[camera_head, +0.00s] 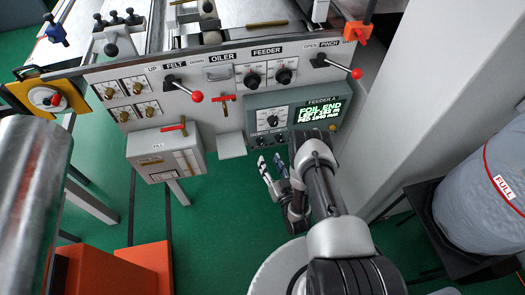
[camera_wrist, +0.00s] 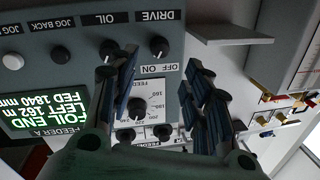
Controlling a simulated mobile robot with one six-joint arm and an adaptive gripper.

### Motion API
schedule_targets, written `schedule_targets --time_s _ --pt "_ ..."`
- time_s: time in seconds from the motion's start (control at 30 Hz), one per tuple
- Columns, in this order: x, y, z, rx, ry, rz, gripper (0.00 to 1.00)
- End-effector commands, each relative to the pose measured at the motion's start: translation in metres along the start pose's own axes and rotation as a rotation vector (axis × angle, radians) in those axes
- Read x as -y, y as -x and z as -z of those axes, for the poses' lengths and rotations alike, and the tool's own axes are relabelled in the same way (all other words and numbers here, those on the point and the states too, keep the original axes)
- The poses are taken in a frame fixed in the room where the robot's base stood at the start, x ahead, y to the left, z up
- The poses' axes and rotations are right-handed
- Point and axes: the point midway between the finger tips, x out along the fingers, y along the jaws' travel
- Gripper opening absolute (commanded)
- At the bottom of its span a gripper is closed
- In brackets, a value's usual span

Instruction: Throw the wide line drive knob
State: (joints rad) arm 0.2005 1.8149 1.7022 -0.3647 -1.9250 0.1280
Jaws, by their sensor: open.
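The drive knob (camera_wrist: 159,47) is a small black knob by the DRIVE label on the grey feeder panel (camera_head: 251,122). In the head view the drive knob (camera_head: 260,141) is the left one of two low on that panel. My gripper (camera_head: 271,168) is open and empty, below and in front of the panel. In the wrist view, upside down, my gripper (camera_wrist: 160,68) has its fingers spread, with the drive knob showing between and beyond the tips. The fingers appear apart from the knob; the exact gap cannot be told.
Beside it is the oil knob (camera_wrist: 107,48); a larger dial (camera_wrist: 138,106) shows between the fingers. The lit feeder screen (camera_head: 319,112) is right of the dial. A grey box (camera_head: 166,153) and a small shelf (camera_head: 231,146) stand left.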

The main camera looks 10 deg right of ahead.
Motion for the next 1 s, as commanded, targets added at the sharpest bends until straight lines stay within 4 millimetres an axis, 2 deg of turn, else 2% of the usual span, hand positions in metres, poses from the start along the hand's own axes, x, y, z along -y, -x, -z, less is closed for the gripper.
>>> schedule_targets --time_s 0.03,0.2,0.4,0.57,0.83,1.0 --pt "0.000 -0.013 -0.001 -0.004 0.002 0.004 0.45" --pt "0.000 -0.047 -0.001 -0.002 0.002 0.002 0.45" --pt "0.000 -0.074 -0.001 -0.001 0.001 0.000 0.45" --pt "0.000 -0.083 0.000 0.000 0.000 0.000 0.45" --pt "0.000 -0.084 0.000 0.001 0.000 -0.001 0.45" --pt "0.000 -0.084 0.000 0.001 0.000 -0.001 0.34"
